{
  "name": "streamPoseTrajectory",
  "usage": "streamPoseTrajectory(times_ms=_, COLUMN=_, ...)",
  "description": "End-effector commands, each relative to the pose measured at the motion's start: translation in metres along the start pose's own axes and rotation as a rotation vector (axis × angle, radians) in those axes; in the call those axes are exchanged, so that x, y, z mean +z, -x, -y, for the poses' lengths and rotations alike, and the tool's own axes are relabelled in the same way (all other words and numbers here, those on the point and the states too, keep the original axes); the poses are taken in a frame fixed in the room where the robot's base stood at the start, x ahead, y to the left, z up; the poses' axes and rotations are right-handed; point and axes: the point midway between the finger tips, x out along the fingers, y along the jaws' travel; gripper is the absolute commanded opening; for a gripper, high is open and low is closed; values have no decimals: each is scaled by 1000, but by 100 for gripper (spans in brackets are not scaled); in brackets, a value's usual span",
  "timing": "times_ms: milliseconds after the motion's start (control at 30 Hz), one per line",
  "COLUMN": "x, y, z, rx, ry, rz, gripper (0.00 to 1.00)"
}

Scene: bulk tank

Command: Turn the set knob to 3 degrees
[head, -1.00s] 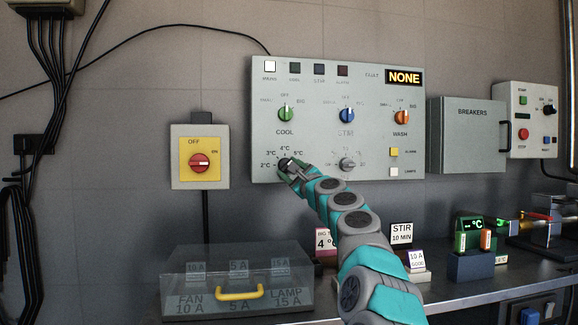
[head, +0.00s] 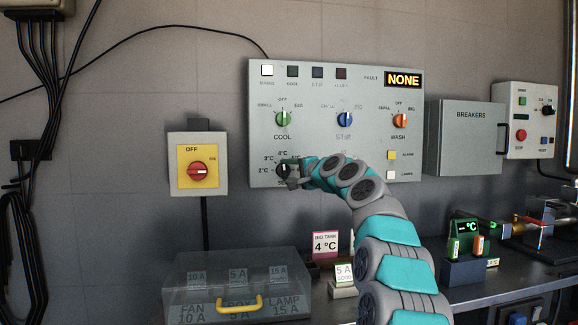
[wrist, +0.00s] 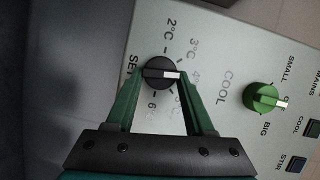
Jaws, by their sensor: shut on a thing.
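The set knob (wrist: 158,72) is black with a white pointer mark, on the grey control panel (head: 366,215). In the wrist view the mark points right, roughly toward the 4 °C label; the exact reading is hard to tell. The 2 °C and 3 °C labels lie above and upper right of the knob there. My gripper (wrist: 164,68) has its green fingers on either side of the knob and is shut on it. In the head view my gripper (head: 291,173) partly covers the knob (head: 281,170) and nearby scale labels.
The green COOL knob (head: 283,119) sits above the set knob. A red switch on a yellow plate (head: 198,171) is to the left. A clear box with a yellow handle (head: 238,304) and a "BIG TANK 4 °C" card (head: 325,244) stand below. The breaker box (head: 466,140) is right.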

Motion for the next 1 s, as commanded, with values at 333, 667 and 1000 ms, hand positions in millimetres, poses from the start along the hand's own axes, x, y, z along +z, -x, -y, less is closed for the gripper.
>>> streamPoseTrajectory(times_ms=333, x=1, y=-1, z=5, rx=125, ry=293, rz=3, gripper=0)
streamPoseTrajectory(times_ms=667, x=3, y=-2, z=6, rx=207, ry=496, rz=4, gripper=0)
streamPoseTrajectory(times_ms=1000, x=3, y=-2, z=4, rx=245, ry=581, rz=5, gripper=0)
